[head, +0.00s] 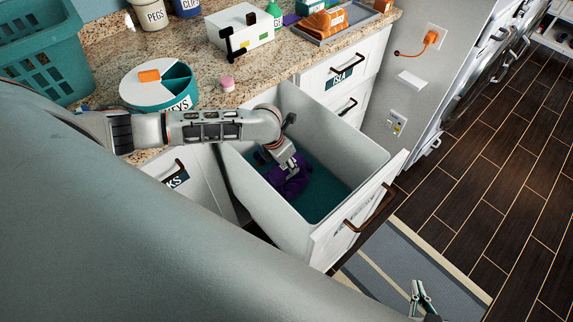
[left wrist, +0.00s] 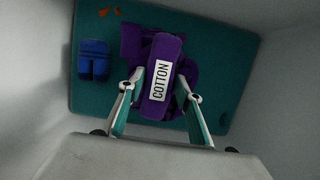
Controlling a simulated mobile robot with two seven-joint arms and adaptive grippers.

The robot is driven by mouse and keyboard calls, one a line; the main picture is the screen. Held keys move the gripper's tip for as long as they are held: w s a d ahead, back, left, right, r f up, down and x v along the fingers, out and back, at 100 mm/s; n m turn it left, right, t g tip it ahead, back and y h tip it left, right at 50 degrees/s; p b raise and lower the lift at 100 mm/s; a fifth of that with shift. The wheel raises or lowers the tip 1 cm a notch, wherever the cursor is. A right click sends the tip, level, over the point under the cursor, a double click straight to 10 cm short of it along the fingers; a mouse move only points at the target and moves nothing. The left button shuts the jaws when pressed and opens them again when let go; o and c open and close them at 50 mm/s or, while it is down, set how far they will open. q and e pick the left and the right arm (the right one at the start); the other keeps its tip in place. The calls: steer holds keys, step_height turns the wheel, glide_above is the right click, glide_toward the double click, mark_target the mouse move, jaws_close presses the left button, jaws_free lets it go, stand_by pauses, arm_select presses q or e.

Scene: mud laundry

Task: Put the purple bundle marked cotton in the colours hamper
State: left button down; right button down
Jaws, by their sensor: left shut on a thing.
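The purple bundle (left wrist: 160,75), with a white COTTON label, lies over the teal floor of a deep pull-out drawer (head: 365,160). My left gripper (head: 286,170) reaches down into this drawer, and its fingers (left wrist: 158,98) are shut on the bundle from both sides. The bundle also shows partly in the head view (head: 290,185), below the gripper. More purple cloth spreads around it in the wrist view; I cannot tell where one piece ends. My right gripper (head: 418,284) is empty over the mat, its tips close together. The writing on the drawer's front is too oblique to read.
A blue folded item (left wrist: 94,60) and small orange bits (left wrist: 110,12) lie in the drawer. The counter (head: 270,70) holds a round teal-and-white KEYS tray (head: 140,92), a pink piece (head: 227,84) and a white box (head: 240,30). Drawers (head: 340,75) stand beyond. The floor at right is clear.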

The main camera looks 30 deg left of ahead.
arm_select(q)
steer(key=shift+f, duration=0.3)
arm_select(e)
steer(key=shift+f, duration=0.1)
arm_select(q)
steer(key=c, duration=1.7)
jaws_free()
steer(key=shift+o, duration=1.4)
arm_select(e)
steer(key=shift+s+f, duration=0.15)
steer(key=shift+f, duration=0.05)
arm_select(q)
steer(key=shift+r, duration=0.1)
steer(key=p+v, duration=0.2)
steer(key=v, duration=1)
arm_select(e)
step_height(320, 180, up, 2)
steer(key=shift+r, duration=0.2)
